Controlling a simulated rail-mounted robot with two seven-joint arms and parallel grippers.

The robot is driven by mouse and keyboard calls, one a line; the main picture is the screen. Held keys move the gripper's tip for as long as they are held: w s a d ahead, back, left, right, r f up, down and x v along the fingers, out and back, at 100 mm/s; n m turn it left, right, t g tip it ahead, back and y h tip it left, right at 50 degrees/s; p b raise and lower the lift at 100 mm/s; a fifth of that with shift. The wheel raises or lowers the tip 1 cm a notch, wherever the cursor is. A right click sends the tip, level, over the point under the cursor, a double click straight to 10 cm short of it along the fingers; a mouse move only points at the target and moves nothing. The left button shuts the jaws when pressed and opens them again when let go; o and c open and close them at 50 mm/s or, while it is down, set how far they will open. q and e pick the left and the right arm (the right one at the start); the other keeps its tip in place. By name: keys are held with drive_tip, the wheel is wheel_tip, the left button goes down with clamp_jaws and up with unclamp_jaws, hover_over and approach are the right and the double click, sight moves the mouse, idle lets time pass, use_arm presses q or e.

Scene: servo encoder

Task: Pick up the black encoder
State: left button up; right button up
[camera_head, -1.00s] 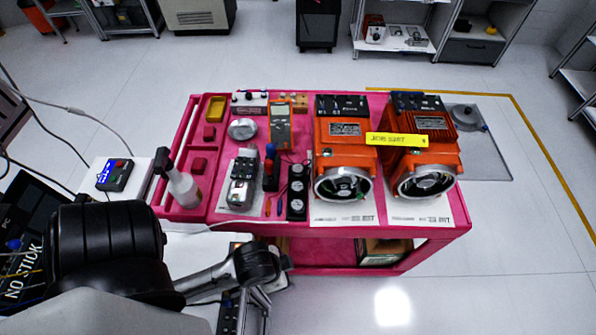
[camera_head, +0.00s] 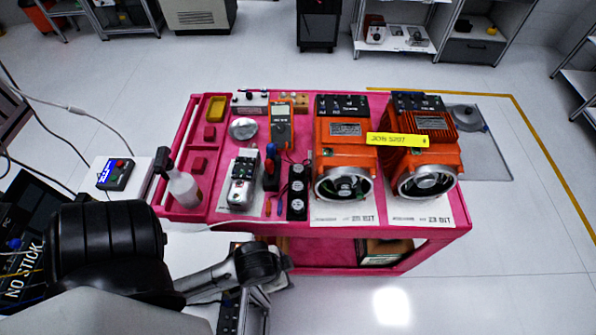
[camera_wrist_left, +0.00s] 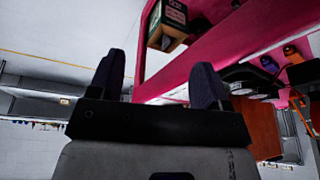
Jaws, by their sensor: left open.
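I cannot tell for sure which part is the black encoder. A black block with round faces (camera_head: 297,192) lies on the pink cart, left of the orange motors. The left orange motor (camera_head: 343,150) and right orange motor (camera_head: 419,150) have open round ends facing me, with dark parts inside. My left gripper (camera_wrist_left: 157,80) is open in the left wrist view, with nothing between its dark fingers. The pink cart edge is beyond them. In the head view my left arm reaches in at lower left; its gripper is not clearly seen. My right gripper is not in view.
The pink cart (camera_head: 330,232) also carries a spray bottle (camera_head: 182,186), an orange multimeter (camera_head: 281,125), a silver device (camera_head: 242,184) and a yellow tray (camera_head: 215,108). A carton (camera_wrist_left: 168,25) sits on its lower shelf.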

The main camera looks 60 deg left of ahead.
use_arm(q)
drive_tip(key=shift+c, duration=0.3)
drive_tip(key=shift+c, duration=0.7)
